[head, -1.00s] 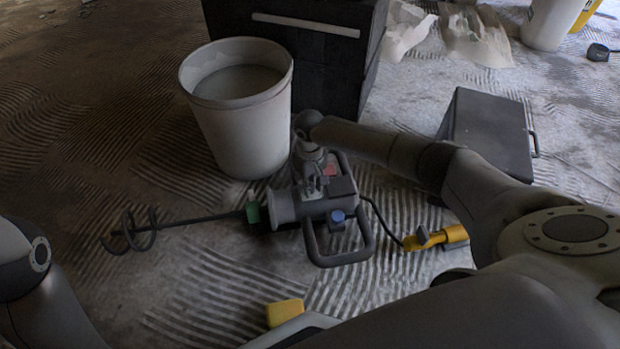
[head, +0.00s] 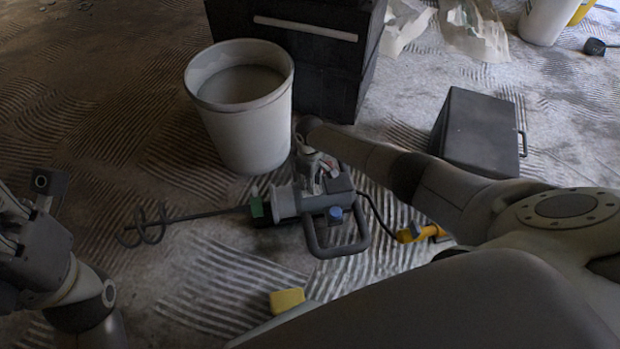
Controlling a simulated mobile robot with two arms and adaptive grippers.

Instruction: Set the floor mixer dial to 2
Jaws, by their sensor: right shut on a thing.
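The floor mixer (head: 285,202) lies on the floor in the middle of the head view. Its grey body has a looped handle on the right, a green collar and a long shaft with a spiral paddle pointing left. A blue knob (head: 335,214) shows on its near side. My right gripper (head: 313,186) reaches down onto the top of the mixer's body. It is shut on a part there that its fingers mostly hide; I cannot read any dial marking. My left gripper (head: 28,212) is at the left edge, away from the mixer; its opening is unclear.
A white bucket (head: 245,135) stands just behind the mixer, before a black cabinet (head: 310,65). A dark case (head: 478,130) lies at the right. A yellow block (head: 287,300) lies in front. A yellow connector (head: 420,232) is on the mixer's cable. Ridged floor at left is clear.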

